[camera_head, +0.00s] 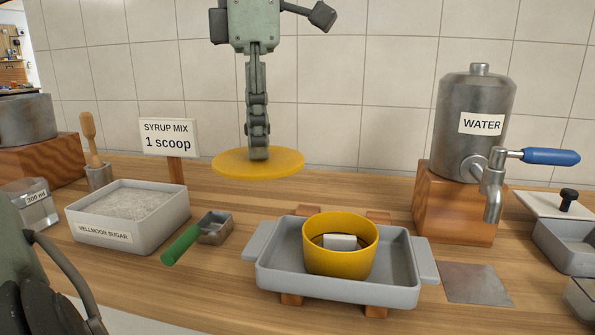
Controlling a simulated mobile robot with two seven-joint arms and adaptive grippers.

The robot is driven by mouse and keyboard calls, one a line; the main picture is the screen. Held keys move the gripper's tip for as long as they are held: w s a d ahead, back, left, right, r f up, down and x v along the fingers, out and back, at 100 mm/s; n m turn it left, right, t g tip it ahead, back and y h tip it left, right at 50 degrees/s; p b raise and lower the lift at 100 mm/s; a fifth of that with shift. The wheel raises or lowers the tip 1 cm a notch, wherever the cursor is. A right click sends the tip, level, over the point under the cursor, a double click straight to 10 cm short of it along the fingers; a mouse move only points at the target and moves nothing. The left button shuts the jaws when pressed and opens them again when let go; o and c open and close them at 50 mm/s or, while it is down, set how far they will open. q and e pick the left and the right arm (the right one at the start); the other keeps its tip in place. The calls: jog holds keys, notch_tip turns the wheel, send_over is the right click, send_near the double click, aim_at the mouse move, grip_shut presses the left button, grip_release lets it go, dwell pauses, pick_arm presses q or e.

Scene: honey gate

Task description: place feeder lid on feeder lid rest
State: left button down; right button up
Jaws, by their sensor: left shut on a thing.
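My left gripper (258,154) points down from the top of the view and is shut on the yellow round feeder lid (225,164). The lid is held about level, apart from the things below, behind the scoop and the tray. The yellow feeder bowl (340,260) stands open in a grey tray with a pale block inside it. A flat grey square plate (475,283) lies bare on the counter right of the tray. No label shows which thing is the feeder lid rest. My right gripper is not in view.
The grey tray (265,280) sits on wooden supports. A water tank (475,100) with a blue-handled tap stands on a wooden block at right. A sugar bin (105,236), a green-handled scoop (182,246) and a syrup sign (168,137) are at left. Grey containers line the right edge.

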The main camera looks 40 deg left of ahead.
pick_arm(q)
jog(key=shift+w+a+f+n, duration=0.1)
jog(key=shift+w+a+n, duration=0.25)
jog(key=shift+n, duration=0.55)
jog(key=w+a+f+n, duration=0.35)
jog(key=a+n, duration=0.25)
jog(key=n, duration=0.7)
jog(key=w+a+f+n, duration=0.3)
jog(key=w+a+n, duration=0.25)
jog(key=n, duration=0.65)
jog(key=w+d+f, duration=0.1)
jog(key=w+f, duration=0.1)
jog(key=w, duration=0.1)
jog(key=w+d+f, duration=0.1)
jog(key=w+f, duration=0.1)
jog(key=w, duration=0.1)
jog(key=w+d+f+p, duration=0.1)
jog(key=w+f, duration=0.1)
jog(key=w, duration=0.1)
jog(key=shift+w+f, duration=0.1)
jog(key=shift+w, duration=0.2)
jog(key=shift+w+f, duration=0.15)
jog(key=shift+w, duration=0.05)
jog(key=shift+w+d+f, duration=0.1)
jog(key=shift+f, duration=0.05)
notch_tip(320, 180, down, 3)
jog(key=shift+f, duration=0.4)
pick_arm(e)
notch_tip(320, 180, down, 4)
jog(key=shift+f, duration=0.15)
